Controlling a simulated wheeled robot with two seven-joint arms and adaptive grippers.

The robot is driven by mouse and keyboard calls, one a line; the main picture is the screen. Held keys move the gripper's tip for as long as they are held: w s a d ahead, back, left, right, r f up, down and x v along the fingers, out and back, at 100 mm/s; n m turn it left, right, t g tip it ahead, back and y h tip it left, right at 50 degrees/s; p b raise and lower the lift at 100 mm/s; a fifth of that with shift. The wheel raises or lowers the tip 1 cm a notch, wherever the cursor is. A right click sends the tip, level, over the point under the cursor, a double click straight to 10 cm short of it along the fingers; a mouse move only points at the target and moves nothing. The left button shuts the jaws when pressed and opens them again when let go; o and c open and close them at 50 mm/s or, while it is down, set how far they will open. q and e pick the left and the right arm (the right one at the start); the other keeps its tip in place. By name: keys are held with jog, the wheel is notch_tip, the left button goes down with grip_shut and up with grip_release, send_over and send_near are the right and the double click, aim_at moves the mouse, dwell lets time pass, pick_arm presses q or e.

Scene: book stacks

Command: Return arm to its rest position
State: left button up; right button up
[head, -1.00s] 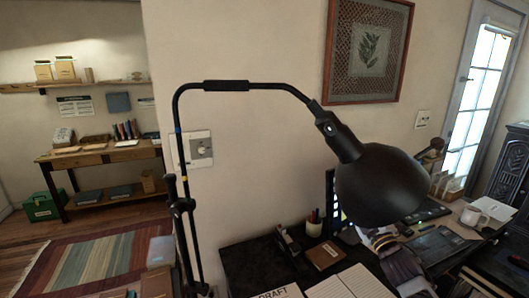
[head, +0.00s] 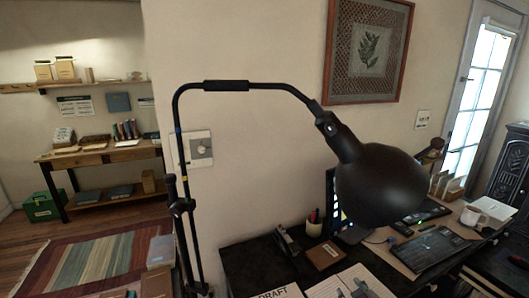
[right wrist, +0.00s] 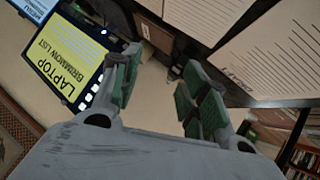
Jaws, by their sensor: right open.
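My right gripper (right wrist: 162,62) shows in the right wrist view with its two green-padded fingers spread apart. Nothing is between them. Beyond the fingers are a screen with a yellow label page (right wrist: 66,68) at the left and lined pages (right wrist: 205,20) at the top and right. In the head view only a small greyish shape, possibly a tip of my right gripper, shows low over the papers at the bottom edge. The rest of the right arm is out of that view. My left gripper is in neither current view.
A black desk lamp (head: 382,187) hangs across the middle of the head view. A striped rug (head: 90,262) lies left.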

jog(key=s+a+f+m+g+y, duration=0.15)
jog(key=s+f+g, duration=0.25)
jog(key=s, duration=0.6)
jog(key=s+a+f+m+g+h, duration=0.1)
jog(key=s+a+f+m+g, duration=0.2)
jog(key=s, duration=0.6)
jog(key=s+f+n+g, duration=0.1)
jog(key=s+f+g, duration=0.15)
jog(key=f, duration=3.15)
jog(key=s+d+f, duration=0.2)
jog(key=s+f, duration=0.7)
jog(key=s, duration=0.2)
jog(key=s+d+f, duration=0.2)
jog(key=s+f, duration=0.8)
jog(key=s, duration=0.1)
jog(key=shift+s+d+f+g, duration=0.15)
jog(key=shift+s+d+g, duration=0.15)
jog(key=shift+s+g, duration=0.1)
jog(key=shift+n, duration=0.25)
